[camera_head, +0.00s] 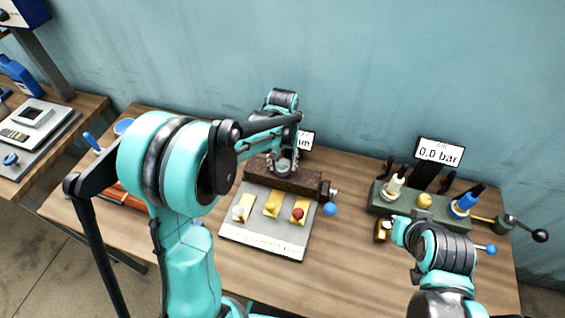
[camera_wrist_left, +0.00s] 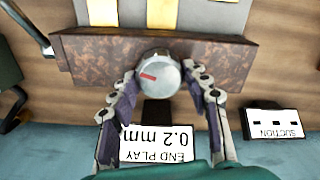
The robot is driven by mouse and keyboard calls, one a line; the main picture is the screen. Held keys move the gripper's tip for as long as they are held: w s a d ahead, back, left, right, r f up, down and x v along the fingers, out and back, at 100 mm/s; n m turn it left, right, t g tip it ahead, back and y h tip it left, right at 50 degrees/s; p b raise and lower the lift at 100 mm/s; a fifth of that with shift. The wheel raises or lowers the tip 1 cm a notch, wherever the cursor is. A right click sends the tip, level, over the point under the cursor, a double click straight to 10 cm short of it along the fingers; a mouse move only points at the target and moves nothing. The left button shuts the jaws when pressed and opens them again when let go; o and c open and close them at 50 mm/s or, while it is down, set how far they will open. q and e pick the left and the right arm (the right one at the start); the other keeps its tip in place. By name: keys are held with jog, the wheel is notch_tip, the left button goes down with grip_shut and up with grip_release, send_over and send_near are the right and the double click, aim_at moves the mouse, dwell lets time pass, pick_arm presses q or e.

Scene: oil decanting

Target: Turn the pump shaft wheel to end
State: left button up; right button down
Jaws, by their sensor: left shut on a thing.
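The pump shaft wheel is a round grey knob (camera_wrist_left: 158,75) with a red mark, on a dark brown block (camera_wrist_left: 226,62) in the left wrist view. The red mark points to the left there. My left gripper (camera_wrist_left: 160,88) has a finger on each side of the wheel and is shut on it. In the head view my left gripper (camera_head: 283,165) is over the brown block (camera_head: 300,181), and the wheel is mostly hidden. An END PLAY display (camera_wrist_left: 157,144) behind the wheel reads 0.2 mm, upside down. My right gripper (camera_head: 386,230) is low at the right; its fingers are unclear.
A grey tray (camera_head: 262,246) with several yellow pieces lies in front of the block. A green fixture (camera_head: 440,213) with bottles and levers stands at the right, under a 0.0 bar display (camera_head: 439,152). A SUCTION label (camera_wrist_left: 273,124) shows beside the block. Front table space is clear.

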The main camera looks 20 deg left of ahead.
pick_arm(q)
jog(key=m, duration=0.4)
jog(key=shift+m, duration=0.3)
jog(key=m, duration=0.3)
jog(key=shift+m, duration=0.3)
jog(key=m, duration=0.4)
jog(key=shift+d, duration=0.1)
jog(key=m, duration=0.4)
jog(key=shift+s, duration=0.1)
jog(key=m, duration=0.4)
jog(key=shift+m, duration=0.3)
jog(key=m, duration=0.3)
jog(key=shift+m, duration=0.4)
jog(key=m, duration=0.4)
jog(key=shift+s+m, duration=0.1)
jog(key=shift+m, duration=1.6)
